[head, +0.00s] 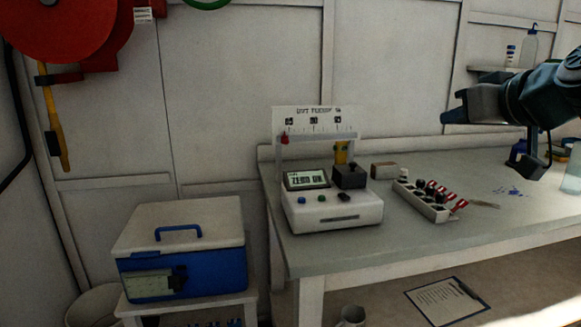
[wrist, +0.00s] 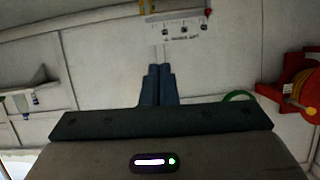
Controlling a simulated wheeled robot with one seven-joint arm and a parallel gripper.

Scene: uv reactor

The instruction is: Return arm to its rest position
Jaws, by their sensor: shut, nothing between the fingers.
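My gripper (head: 447,117) reaches in from the right in the head view, raised above the right part of the grey workbench (head: 325,245). It points left and holds nothing. In the wrist view its two fingers (wrist: 159,72) are pressed together, with the wall behind them. The white device (head: 332,207) with a small display stands on the left part of the bench, well to the left of my gripper and apart from it.
A white rack (head: 420,203) with dark items and red-striped tags lies below and left of my gripper. A small box (head: 384,170) lies behind it. A blue cooler (head: 180,265) stands left of the bench. A bottle (head: 529,47) stands on the right shelf. Air left of my gripper is clear.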

